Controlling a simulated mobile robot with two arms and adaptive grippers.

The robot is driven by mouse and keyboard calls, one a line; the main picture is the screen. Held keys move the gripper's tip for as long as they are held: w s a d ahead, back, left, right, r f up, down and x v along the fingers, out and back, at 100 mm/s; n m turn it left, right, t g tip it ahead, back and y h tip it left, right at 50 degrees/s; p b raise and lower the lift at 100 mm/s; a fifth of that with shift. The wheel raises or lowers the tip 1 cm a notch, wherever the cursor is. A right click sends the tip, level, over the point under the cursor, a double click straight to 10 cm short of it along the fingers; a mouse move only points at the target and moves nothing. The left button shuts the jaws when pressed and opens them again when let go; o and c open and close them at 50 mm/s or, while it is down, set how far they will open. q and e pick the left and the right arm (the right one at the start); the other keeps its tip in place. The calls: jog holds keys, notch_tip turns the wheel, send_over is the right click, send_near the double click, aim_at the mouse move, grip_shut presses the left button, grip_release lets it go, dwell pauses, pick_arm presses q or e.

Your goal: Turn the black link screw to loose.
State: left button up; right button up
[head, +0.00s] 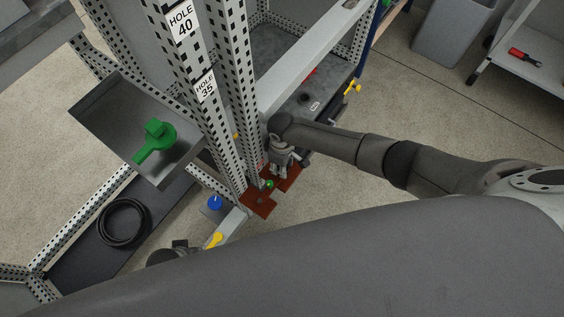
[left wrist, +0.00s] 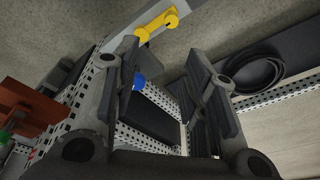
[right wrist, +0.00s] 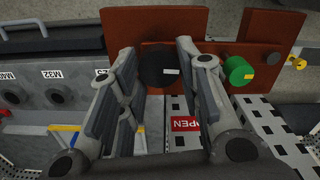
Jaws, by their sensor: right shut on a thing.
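The black link screw (right wrist: 158,66) is a round black knob with a small white mark, on a red-brown plate (right wrist: 216,22) in the right wrist view. My right gripper (right wrist: 156,58) has one finger on each side of it and is shut on it. In the head view my right gripper (head: 283,160) is over the red-brown plates (head: 259,205) at the foot of the cabinet frame, and the black screw is hidden there. My left gripper (left wrist: 168,72) is open and empty in the left wrist view.
A green knob (right wrist: 238,70) is on the plate just right of the black screw. A red OPEN label (right wrist: 186,124) sits below. A yellow handle (left wrist: 157,25) and a blue knob (head: 215,202) are near my left gripper. Perforated posts (head: 193,80) rise beside the plates.

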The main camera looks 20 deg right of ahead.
jog(key=shift+n, duration=0.5)
jog(key=o, duration=1)
jog(key=shift+r, duration=0.1)
jog(key=shift+r, duration=3.65)
